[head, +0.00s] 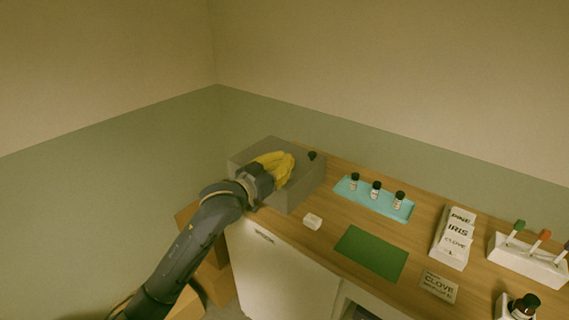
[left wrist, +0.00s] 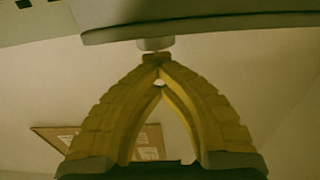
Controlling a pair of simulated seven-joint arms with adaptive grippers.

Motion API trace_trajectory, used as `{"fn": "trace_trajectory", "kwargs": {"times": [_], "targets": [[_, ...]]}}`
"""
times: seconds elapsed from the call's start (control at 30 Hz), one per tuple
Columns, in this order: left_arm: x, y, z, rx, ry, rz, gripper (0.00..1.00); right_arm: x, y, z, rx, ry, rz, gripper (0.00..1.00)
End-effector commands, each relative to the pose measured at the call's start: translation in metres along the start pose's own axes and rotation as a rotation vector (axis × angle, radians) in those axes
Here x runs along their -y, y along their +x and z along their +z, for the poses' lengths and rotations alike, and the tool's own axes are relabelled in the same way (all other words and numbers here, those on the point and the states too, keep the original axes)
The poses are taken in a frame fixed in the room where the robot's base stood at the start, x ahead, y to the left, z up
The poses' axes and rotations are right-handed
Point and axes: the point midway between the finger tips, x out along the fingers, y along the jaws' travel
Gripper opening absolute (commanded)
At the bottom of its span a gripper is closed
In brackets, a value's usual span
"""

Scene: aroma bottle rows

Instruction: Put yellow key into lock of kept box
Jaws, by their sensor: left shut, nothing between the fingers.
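My left gripper (head: 284,168) has yellow fingers and is shut with nothing between them. In the head view it is over the grey box (head: 302,192) at the back left of the counter and covers part of it. In the left wrist view the fingertips (left wrist: 158,60) meet just under a short pale cylinder (left wrist: 155,44) below a grey edge; I cannot tell if they touch it. I cannot make out a yellow key or a lock; the gripper may hide them. My right gripper is not in view.
A small white block (head: 313,222) and a green mat (head: 385,262) lie in front. A teal tray (head: 347,188) with three bottles stands behind.

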Motion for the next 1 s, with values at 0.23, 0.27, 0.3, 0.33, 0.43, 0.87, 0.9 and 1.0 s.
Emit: {"fn": "trace_trajectory", "kwargs": {"times": [0.23, 0.27, 0.3, 0.33, 0.43, 0.87, 0.9, 1.0], "targets": [[-0.0001, 0.0001, -0.0003, -0.001, 0.0, 0.0, 0.0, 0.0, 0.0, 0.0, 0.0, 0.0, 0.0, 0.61], [-0.0001, 0.0001, -0.0003, -0.001, 0.0, 0.0, 0.0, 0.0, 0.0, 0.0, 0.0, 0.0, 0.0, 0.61], [-0.0001, 0.0001, -0.0003, -0.001, 0.0, 0.0, 0.0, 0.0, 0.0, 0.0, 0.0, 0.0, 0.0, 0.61], [-0.0001, 0.0001, -0.0003, -0.001, 0.0, 0.0, 0.0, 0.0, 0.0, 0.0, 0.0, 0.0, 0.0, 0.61], [0.0, 0.0, 0.0, -0.003, -0.001, 0.0, 0.0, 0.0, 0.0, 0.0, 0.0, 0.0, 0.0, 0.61], [0.0015, -0.0014, -0.0002, -0.066, 0.0, -0.01, 0.0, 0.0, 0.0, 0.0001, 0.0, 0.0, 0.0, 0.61], [0.0015, -0.0014, -0.0002, -0.066, 0.0, -0.01, 0.0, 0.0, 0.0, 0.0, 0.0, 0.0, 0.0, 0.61], [0.0014, -0.0014, -0.0003, -0.066, 0.0, -0.01, 0.0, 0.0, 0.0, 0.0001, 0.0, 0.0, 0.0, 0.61]]}}
